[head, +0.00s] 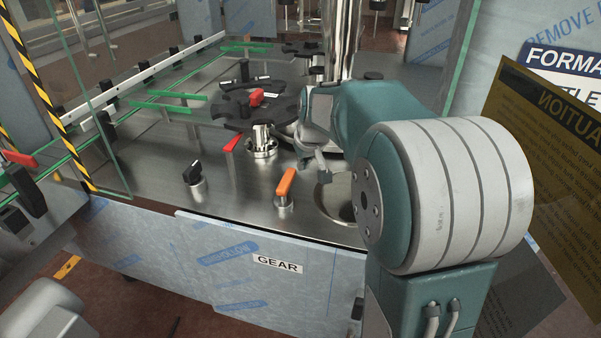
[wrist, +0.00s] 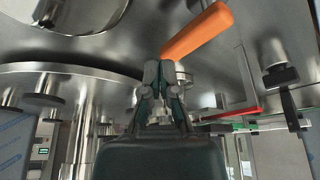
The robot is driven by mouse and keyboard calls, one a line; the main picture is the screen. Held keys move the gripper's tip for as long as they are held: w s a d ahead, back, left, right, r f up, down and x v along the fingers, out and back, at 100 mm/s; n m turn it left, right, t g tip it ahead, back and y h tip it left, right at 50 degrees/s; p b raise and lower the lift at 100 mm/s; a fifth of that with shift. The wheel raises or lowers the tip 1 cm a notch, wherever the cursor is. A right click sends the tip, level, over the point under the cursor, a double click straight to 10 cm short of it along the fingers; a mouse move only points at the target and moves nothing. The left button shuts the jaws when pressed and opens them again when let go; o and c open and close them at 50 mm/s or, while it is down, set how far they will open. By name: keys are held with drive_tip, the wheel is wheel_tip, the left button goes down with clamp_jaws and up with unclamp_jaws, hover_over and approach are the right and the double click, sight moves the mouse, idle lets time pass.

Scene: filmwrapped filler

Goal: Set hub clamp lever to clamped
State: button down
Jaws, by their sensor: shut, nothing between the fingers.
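An orange lever (head: 286,183) stands on a short round post on the steel deck, tilted up to the right. It also shows large in the wrist view (wrist: 197,32). A red lever (head: 256,97) lies on top of the black star wheel hub. No readable label tells which one is the hub clamp lever. My gripper (head: 322,168) is to the right of the orange lever, low over the deck, partly hidden by my arm. In the wrist view its fingers (wrist: 163,75) are shut and empty, close to the orange lever's lower end; contact cannot be told.
A black knob (head: 194,173) stands left of the orange lever, and a red handle (head: 232,142) lies behind it. A round opening (head: 337,200) is in the deck beside my gripper. A tall steel column (head: 341,40) and green guide rails (head: 168,107) stand behind. A clear door (head: 95,100) is at left.

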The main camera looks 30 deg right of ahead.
drive_tip(key=v, duration=0.6)
drive_tip(key=shift+r, duration=0.25)
drive_tip(key=shift+s, duration=0.2)
